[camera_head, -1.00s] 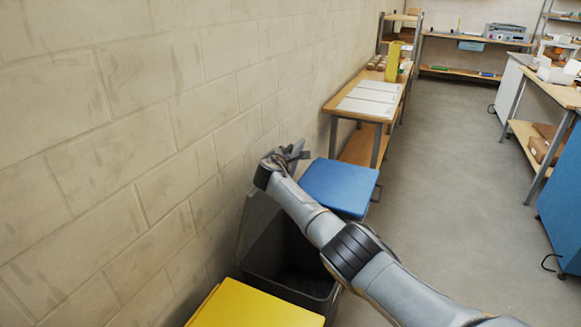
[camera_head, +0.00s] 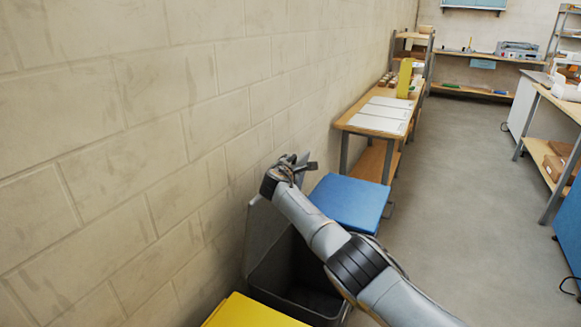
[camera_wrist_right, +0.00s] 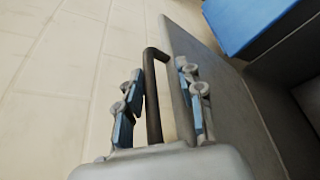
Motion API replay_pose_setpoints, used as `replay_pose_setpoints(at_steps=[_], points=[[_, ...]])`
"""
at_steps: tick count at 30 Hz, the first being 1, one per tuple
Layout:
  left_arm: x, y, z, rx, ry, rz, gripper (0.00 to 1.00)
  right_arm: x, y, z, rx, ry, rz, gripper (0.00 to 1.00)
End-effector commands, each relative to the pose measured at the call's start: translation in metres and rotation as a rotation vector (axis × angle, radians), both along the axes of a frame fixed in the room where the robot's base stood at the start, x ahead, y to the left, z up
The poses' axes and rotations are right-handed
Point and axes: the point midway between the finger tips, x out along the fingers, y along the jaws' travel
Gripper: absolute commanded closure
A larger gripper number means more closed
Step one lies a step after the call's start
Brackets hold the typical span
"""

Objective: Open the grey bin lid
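The grey bin (camera_head: 297,293) stands between a yellow-lidded bin and a blue-lidded bin, against the block wall. Its grey lid (camera_head: 262,238) is swung up and leans back toward the wall, so the dark inside shows. The lid also shows in the right wrist view (camera_wrist_right: 222,95), with a dark bar handle (camera_wrist_right: 152,95) along its edge. My right gripper (camera_head: 301,165) is at the upper edge of the raised lid. In the wrist view its fingers (camera_wrist_right: 160,108) are apart, with the handle between them and gaps visible. My left gripper is not in view.
The yellow lid (camera_head: 250,313) and blue lid (camera_head: 350,203) are closed on either side. A wooden table (camera_head: 378,121) with white sheets stands farther along the wall. The floor (camera_head: 450,200) to the right is clear.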

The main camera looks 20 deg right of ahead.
Motion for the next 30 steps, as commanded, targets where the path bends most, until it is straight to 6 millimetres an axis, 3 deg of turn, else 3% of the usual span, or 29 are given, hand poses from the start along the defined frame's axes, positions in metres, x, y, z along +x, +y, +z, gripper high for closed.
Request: replay_pose_setpoints(at_steps=[13,30], points=[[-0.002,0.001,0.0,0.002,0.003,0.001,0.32,-0.012,0.008,0.001,0.001,0.0,-0.001,0.64],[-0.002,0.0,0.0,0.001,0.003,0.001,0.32,-0.069,0.044,0.02,0.0,0.0,0.001,0.64]])
